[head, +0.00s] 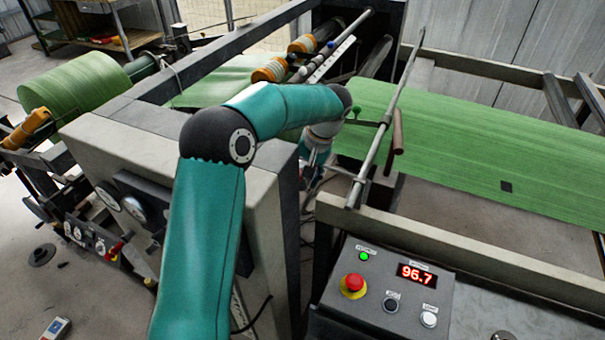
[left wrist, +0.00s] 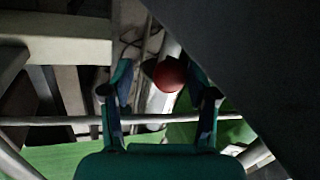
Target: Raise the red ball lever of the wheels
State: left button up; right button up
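In the left wrist view a red ball (left wrist: 168,75) is between the fingertips of my left gripper (left wrist: 158,80). The fingers are apart, with a clear gap on the ball's left. The right finger is close beside the ball; I cannot tell whether it touches. The ball's lever rod is not clearly seen. In the head view my left gripper (head: 313,172) points down behind the grey machine frame, partly hidden. I cannot make out the red ball there. My right gripper is not in view.
A grey frame post (head: 262,190) stands close to my left forearm. A control box (head: 385,290) with a red stop button and a 96.7 display is at the lower right. A green web (head: 460,150) runs behind a slanted rod (head: 388,125). A dark panel (left wrist: 255,60) is close in the wrist view.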

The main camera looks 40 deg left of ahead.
pick_arm(q)
jog(key=shift+s+a+r, duration=0.1)
jog(key=shift+r, duration=0.05)
jog(key=shift+w+r, duration=0.2)
jog(key=shift+r, duration=0.3)
jog(key=v, duration=1)
jog(key=shift+d+r, duration=0.3)
